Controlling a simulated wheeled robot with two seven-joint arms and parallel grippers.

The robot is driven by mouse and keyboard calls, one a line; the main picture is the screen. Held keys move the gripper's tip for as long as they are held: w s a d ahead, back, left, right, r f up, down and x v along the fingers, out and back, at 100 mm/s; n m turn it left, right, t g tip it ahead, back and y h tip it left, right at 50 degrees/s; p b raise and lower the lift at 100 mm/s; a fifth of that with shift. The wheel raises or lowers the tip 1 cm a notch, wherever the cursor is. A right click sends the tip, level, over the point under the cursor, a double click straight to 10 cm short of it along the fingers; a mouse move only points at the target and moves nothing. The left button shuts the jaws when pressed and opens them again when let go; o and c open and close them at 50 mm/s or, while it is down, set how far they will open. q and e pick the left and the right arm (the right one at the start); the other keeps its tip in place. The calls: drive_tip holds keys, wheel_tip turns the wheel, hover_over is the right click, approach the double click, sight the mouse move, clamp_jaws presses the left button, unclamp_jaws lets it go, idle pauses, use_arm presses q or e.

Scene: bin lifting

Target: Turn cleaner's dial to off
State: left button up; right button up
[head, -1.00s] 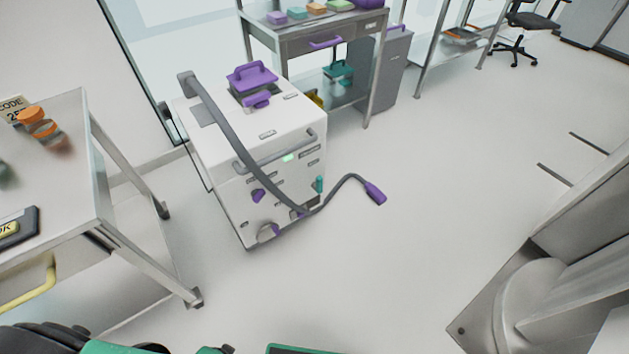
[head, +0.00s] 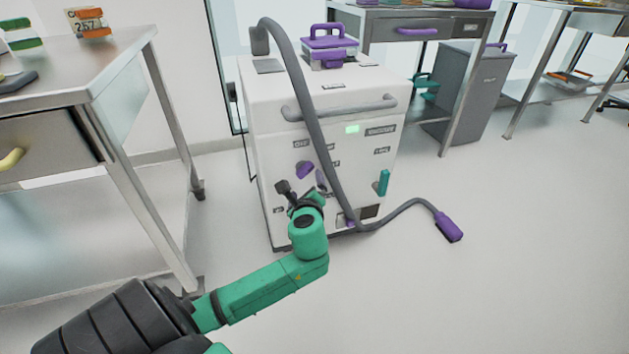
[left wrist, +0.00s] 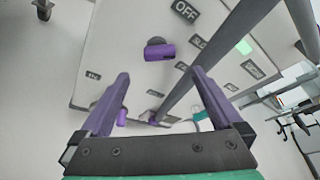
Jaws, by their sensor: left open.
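The cleaner (head: 262,110) is a white box on the floor with a grey hose looping over its front. Its purple dial (head: 304,169) is on the front face, and it also shows in the left wrist view (left wrist: 159,50). An OFF label (left wrist: 186,10) sits above the dial, up and to the right in the wrist view. My left gripper (head: 303,185) is open and empty in front of the cleaner, just below the dial in the head view. In the wrist view the dial lies beyond the gap between the purple fingers (left wrist: 160,76), apart from both. My right gripper is not in view.
The grey hose (head: 312,110) crosses the front, close right of the dial, and ends in a purple nozzle (head: 449,228) on the floor. A teal lever (head: 383,182) is at the front's right. A metal table (head: 120,60) stands left. Floor at right is clear.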

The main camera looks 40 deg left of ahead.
sight(305, 172)
use_arm(q)
drive_tip(key=b+x, duration=0.1)
drive_tip(key=x, duration=0.4)
drive_tip(key=b+x, duration=0.2)
drive_tip(key=x, duration=0.3)
drive_tip(key=shift+s+d+f+b, duration=0.1)
drive_tip(key=shift+f+b, duration=0.1)
drive_tip(key=shift+b, duration=0.1)
drive_tip(key=shift+w+a, duration=0.25)
drive_tip(key=c, duration=1.2)
drive_tip(key=shift+c, duration=0.2)
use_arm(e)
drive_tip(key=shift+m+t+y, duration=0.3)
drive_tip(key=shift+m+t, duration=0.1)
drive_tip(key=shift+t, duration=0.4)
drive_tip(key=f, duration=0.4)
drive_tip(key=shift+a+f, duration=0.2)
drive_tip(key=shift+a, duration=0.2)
